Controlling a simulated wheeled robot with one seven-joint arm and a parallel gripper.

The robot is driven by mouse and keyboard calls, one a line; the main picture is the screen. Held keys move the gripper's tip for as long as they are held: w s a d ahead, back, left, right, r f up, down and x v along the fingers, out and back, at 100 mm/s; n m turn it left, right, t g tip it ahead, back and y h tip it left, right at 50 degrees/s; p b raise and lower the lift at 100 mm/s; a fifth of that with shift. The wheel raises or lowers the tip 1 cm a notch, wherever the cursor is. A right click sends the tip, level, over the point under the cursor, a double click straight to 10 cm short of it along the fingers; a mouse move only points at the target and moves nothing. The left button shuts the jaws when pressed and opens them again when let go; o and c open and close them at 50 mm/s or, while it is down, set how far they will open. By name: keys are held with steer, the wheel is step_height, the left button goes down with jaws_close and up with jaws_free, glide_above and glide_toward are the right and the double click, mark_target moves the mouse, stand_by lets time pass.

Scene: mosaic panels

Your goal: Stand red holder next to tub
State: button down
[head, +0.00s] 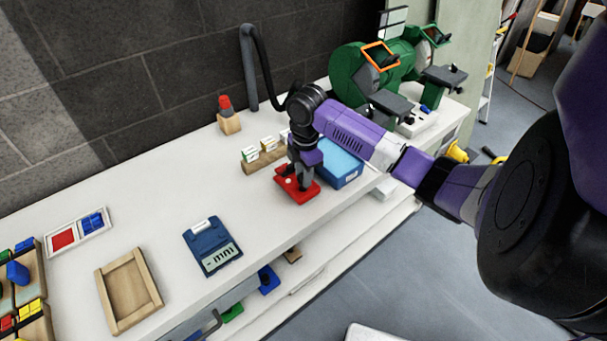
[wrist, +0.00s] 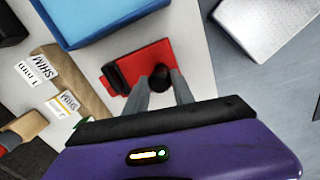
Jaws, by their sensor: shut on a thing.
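The red holder (head: 298,196) is a flat red plate with dark upright parts, at the bench's front edge in the head view. In the wrist view the red holder (wrist: 148,55) lies level below my fingers. The blue tub (head: 340,165) stands just right of it, and its blue side (wrist: 76,42) shows at the upper left of the wrist view. My gripper (head: 301,178) points down at the holder, its fingertips (wrist: 160,80) shut around a black knob on it. The holder is on or very close to the bench top; I cannot tell which.
A wooden block with shim cards (head: 262,157) stands behind the holder. A blue scale (head: 212,248) and a wooden tray (head: 128,320) lie to the left. A green grinder (head: 352,75) stands at the back right. Clear bench lies between scale and holder.

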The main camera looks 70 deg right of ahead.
steer(key=shift+f, duration=0.25)
steer(key=c, duration=1)
jaws_free()
steer(key=shift+s+a+r+b, duration=0.1)
steer(key=shift+r+b, duration=0.15)
steer(key=shift+r, duration=1.7)
steer(key=shift+s+a+r+b, duration=0.1)
steer(key=shift+r+b, duration=0.15)
steer(key=shift+r, duration=1.7)
